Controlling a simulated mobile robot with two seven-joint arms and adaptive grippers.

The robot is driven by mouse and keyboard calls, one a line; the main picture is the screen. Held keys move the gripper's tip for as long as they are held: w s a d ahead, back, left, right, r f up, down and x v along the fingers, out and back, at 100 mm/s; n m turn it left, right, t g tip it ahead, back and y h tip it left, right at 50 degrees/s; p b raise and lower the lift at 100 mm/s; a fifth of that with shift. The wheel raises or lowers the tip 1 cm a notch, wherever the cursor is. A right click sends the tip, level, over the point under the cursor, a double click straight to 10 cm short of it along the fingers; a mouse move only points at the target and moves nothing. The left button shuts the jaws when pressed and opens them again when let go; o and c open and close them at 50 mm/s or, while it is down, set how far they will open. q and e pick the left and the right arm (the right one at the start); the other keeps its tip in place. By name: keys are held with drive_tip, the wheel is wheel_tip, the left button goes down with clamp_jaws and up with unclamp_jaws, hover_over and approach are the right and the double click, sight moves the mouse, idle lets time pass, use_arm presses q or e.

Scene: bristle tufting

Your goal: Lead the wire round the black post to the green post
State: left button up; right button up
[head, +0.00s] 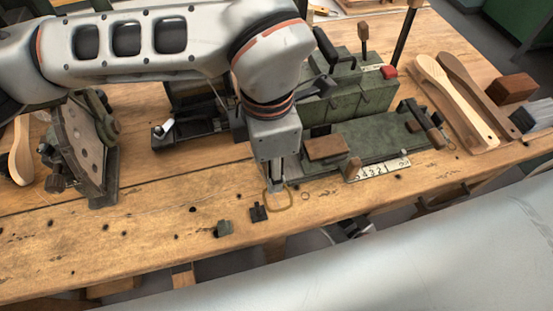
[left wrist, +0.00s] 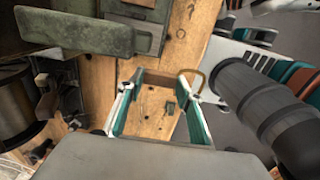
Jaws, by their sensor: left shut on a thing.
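The black post (head: 258,212) is a small dark block low on the bench, near the front edge. The green post (head: 223,229) is a small green-grey block to its left. My left gripper (head: 276,184) comes down just to the right of and behind the black post, shut on the wire (head: 281,207). The wire shows as a thin brass-coloured loop under the fingertips, on the right side of the black post. In the left wrist view the wire (left wrist: 188,71) arches by the right fingertip, and a small dark block lies between the fingers.
A green fixture (head: 345,95) with a plate and a numbered strip (head: 377,166) stands right of the gripper. A disc-faced stand (head: 85,145) is at the left. Wooden brush handles (head: 455,95) lie at the right. The wooden bench (head: 140,225) is clear left of the green post.

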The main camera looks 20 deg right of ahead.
use_arm(q)
drive_tip(key=a+r+p, duration=0.1)
drive_tip(key=a+r, duration=0.1)
drive_tip(key=a, duration=0.5)
drive_tip(key=shift+a+r, duration=0.15)
drive_tip(key=shift+r, duration=0.1)
use_arm(e)
drive_tip(key=shift+s+a+r, duration=0.2)
drive_tip(key=shift+r, duration=0.25)
use_arm(q)
drive_tip(key=shift+s, duration=0.1)
use_arm(e)
drive_tip(key=shift+s+f, duration=0.1)
idle(0.4)
